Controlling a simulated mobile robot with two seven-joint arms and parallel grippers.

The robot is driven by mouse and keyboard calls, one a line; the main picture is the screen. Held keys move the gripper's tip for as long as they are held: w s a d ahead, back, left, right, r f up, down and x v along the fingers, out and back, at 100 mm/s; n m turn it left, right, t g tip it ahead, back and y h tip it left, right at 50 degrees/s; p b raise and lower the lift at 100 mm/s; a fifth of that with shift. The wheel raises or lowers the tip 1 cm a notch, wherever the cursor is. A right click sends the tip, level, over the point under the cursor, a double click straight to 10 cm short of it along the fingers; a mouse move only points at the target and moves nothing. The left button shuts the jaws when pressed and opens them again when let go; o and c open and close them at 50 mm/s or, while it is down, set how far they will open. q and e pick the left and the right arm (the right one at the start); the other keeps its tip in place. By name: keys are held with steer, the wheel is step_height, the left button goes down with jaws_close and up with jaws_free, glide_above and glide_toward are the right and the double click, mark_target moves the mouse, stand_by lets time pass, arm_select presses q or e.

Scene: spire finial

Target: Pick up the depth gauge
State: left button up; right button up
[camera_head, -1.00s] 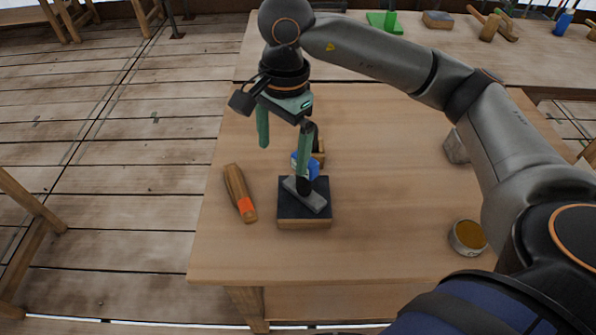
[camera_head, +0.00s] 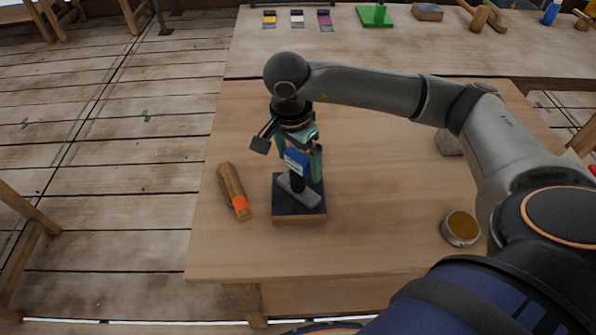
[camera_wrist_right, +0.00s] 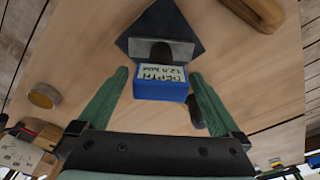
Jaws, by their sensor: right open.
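The depth gauge has a blue head (camera_head: 297,162) with a label, on a dark stem above a grey foot (camera_head: 299,191). It stands upright on a dark-topped wooden block (camera_head: 290,210). In the right wrist view its blue head (camera_wrist_right: 161,85) shows "DEPTH" lettering. My right gripper (camera_head: 299,160) is open, with its green fingers on either side of the blue head. In the right wrist view the fingers (camera_wrist_right: 158,76) show gaps to the head on both sides. The stem is mostly hidden there. My left gripper is not in view.
A wooden-handled tool (camera_head: 234,190) with an orange band lies left of the block. A round tin (camera_head: 461,228) and a grey lump (camera_head: 448,143) sit to the right. A dark rounded object (camera_wrist_right: 195,112) is close to one finger.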

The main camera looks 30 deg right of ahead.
step_height(320, 180, down, 2)
steer(key=shift+d, duration=0.15)
steer(key=shift+w, duration=0.1)
steer(key=c, duration=1.5)
